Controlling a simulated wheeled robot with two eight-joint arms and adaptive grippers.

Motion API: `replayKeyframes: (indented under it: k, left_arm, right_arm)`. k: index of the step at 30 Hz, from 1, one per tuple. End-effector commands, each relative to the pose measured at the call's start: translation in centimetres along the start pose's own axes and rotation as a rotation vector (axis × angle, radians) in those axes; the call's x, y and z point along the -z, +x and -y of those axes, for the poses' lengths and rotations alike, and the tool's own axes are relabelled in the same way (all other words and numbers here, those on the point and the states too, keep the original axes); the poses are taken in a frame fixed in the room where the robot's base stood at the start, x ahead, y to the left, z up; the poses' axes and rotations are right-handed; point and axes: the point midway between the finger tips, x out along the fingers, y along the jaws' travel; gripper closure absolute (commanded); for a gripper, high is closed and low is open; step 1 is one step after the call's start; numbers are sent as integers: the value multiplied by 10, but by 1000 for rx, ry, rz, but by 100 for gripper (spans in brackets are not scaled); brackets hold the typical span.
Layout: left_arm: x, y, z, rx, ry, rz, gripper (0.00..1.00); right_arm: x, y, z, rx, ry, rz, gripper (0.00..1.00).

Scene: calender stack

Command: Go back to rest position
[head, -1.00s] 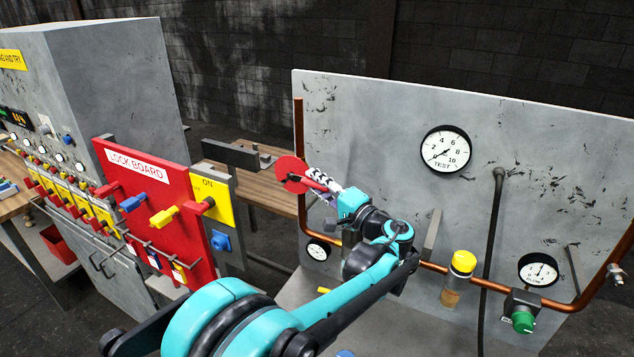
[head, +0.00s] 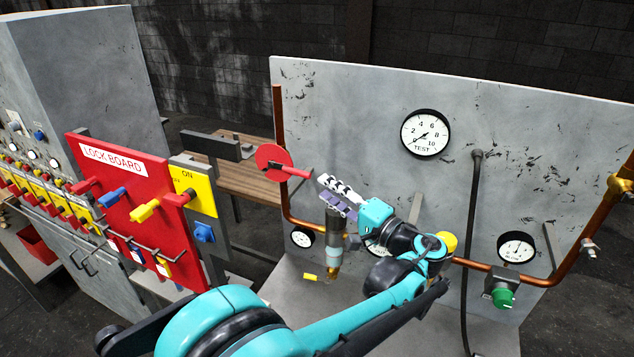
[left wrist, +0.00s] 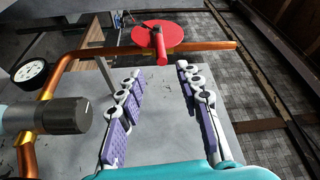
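My left gripper (head: 340,196) is in front of the grey panel, its fingers pointing left toward a red disc with a handle (head: 274,163). In the left wrist view its two fingers (left wrist: 159,108) are spread apart with nothing between them. The red disc and its handle (left wrist: 158,38) show beyond the fingertips there, with a gap. My right gripper is in neither view.
The grey panel (head: 330,110) carries a test gauge (head: 425,133), copper pipe (head: 468,263) and a green knob (head: 503,298). A grey cylindrical fitting (left wrist: 57,117) is close beside the left gripper. The red lock board (head: 128,190) stands left.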

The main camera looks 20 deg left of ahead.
Motion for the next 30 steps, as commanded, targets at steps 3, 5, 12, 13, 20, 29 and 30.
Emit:
replayKeyframes:
  k: [3, 5, 12, 13, 20, 29, 30]
  left_arm:
    - [0, -6, 0, 0, 0, -1, 65]
    - [0, -7, 0, 0, 0, 0, 65]
    - [0, -7, 0, -2, 0, 0, 65]
    - [-2, -6, -1, -6, 1, 1, 65]
    - [-64, 25, -53, -252, 10, 36, 65]
    - [-208, -2, -184, -856, -172, 81, 65]
    - [-223, -14, -200, -929, -219, 84, 65]
  right_arm:
    - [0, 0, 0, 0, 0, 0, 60]
    - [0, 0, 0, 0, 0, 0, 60]
    - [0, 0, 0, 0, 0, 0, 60]
    - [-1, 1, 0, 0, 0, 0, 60]
    - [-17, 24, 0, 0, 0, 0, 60]
    - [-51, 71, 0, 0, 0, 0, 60]
    - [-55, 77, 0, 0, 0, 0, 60]
